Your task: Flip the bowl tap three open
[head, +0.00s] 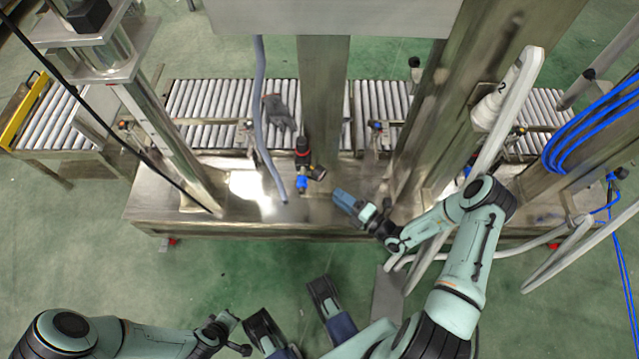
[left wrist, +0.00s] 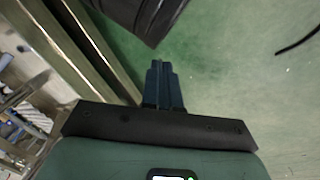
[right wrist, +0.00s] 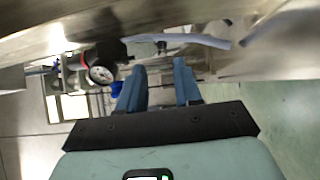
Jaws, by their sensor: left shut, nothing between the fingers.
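A small blue fitting or handle (head: 303,183) sits below a black and red regulator (head: 302,150), left of this gripper. No label shows which fitting is bowl tap three. Another small tap-like fitting with blue (head: 375,126) is farther back. My left gripper (left wrist: 160,75) is shut and empty over green floor in the left wrist view.
A round gauge (right wrist: 100,74) is left of the right fingers. A grey hose (head: 268,150) hangs to the bench. Steel columns (head: 322,90) and a white pipe (head: 500,130) stand close to my right arm.

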